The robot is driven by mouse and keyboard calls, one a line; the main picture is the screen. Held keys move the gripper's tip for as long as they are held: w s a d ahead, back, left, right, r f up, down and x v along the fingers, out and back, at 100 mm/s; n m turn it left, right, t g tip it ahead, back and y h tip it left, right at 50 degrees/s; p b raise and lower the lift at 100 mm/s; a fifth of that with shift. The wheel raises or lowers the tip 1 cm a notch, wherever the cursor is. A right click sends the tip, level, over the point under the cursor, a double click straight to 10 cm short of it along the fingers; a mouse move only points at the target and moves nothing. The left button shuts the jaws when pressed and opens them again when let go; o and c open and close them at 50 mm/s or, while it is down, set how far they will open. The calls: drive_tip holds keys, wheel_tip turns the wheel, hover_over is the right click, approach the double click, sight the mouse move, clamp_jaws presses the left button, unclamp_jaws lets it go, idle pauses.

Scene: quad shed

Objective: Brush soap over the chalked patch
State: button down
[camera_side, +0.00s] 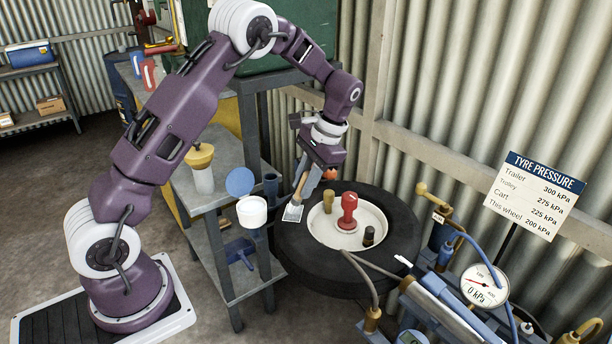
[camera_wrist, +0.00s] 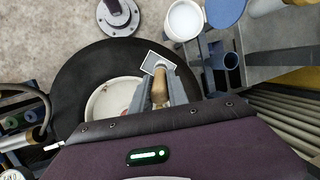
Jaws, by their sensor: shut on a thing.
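My gripper (camera_side: 304,184) is shut on the wooden handle of a brush (camera_side: 293,212), whose pale, flat head points down. The brush head also shows in the wrist view (camera_wrist: 157,62), ahead of my fingers (camera_wrist: 161,92). It is over the left edge of the black tyre (camera_side: 310,262); I cannot tell whether it touches. An open white tub (camera_side: 252,212) with white contents stands left of the tyre and shows in the wrist view (camera_wrist: 184,20). A small white mark (camera_side: 403,261) is at the tyre's right edge; I cannot tell if it is the chalked patch.
The pale hub (camera_side: 345,240) holds a red-handled tool (camera_side: 348,211), a tan-topped piece (camera_side: 328,200) and a dark cap (camera_side: 369,236). A blue round lid (camera_side: 240,181) is beside the tub. A hose and pressure gauge (camera_side: 481,285) crowd the right. A corrugated wall stands behind.

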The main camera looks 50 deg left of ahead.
drive_tip(key=shift+s+d, duration=1.2)
drive_tip(key=shift+w+a, duration=2.5)
wheel_tip(320, 180, up, 8)
drive_tip(key=shift+r, duration=0.2)
drive_tip(key=shift+s+d, duration=0.1)
